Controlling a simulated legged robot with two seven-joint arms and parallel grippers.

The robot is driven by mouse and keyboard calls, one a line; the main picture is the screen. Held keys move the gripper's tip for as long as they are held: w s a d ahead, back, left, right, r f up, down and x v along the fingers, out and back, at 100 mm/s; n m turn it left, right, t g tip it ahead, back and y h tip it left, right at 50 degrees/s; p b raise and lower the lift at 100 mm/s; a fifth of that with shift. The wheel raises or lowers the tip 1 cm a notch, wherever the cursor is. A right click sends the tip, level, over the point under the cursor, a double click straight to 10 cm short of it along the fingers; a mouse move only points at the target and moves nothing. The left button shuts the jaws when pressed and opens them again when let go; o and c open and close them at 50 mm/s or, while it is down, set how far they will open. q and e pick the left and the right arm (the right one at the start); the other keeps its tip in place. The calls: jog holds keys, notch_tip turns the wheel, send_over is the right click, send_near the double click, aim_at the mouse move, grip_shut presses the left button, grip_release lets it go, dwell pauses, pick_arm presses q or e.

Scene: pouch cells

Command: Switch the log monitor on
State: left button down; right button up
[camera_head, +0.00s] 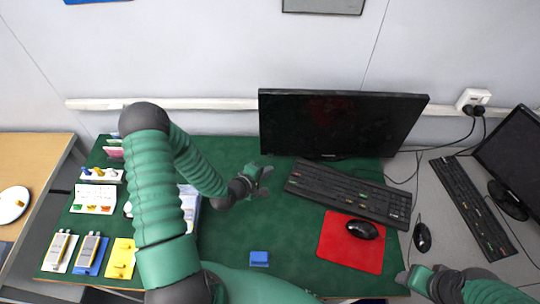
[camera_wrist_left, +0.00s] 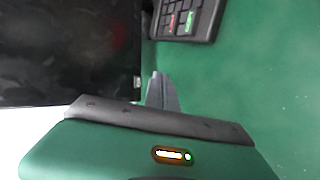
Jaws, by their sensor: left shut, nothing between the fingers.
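A wide black monitor (camera_head: 342,124) stands at the back of the green mat; its screen is dark with a faint reddish patch. It also fills the upper left of the left wrist view (camera_wrist_left: 65,50). A second dark monitor (camera_head: 512,150) stands at the right edge. Which one is the log monitor, I cannot tell. My left gripper (camera_head: 264,177) is shut and empty, just in front of and below the wide monitor's lower left corner. Its fingers show beside the screen edge in the left wrist view (camera_wrist_left: 161,90). My right gripper (camera_head: 408,277) is low at the right, away from both monitors.
A black keyboard (camera_head: 348,192) lies right of my left gripper. A red mouse pad (camera_head: 340,255) holds a black mouse (camera_head: 362,229). A blue block (camera_head: 259,258) lies on the green mat (camera_head: 290,225). Pouch cells and cards are at the left. A wall socket (camera_head: 473,99) has cables.

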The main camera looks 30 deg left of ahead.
aim_at(271, 155)
pick_arm(q)
jog(key=shift+w+a, duration=0.3)
jog(key=shift+w, duration=0.4)
jog(key=shift+w+a, duration=0.3)
jog(key=shift+w, duration=0.35)
jog(key=shift+a, duration=0.1)
dwell(0.9)
jog(key=shift+w+a, duration=0.15)
jog(key=shift+w, duration=0.15)
jog(key=shift+w+a, duration=0.2)
jog(key=shift+w, duration=0.1)
dwell(0.6)
jog(key=shift+s+d, duration=0.45)
jog(key=shift+s, duration=0.25)
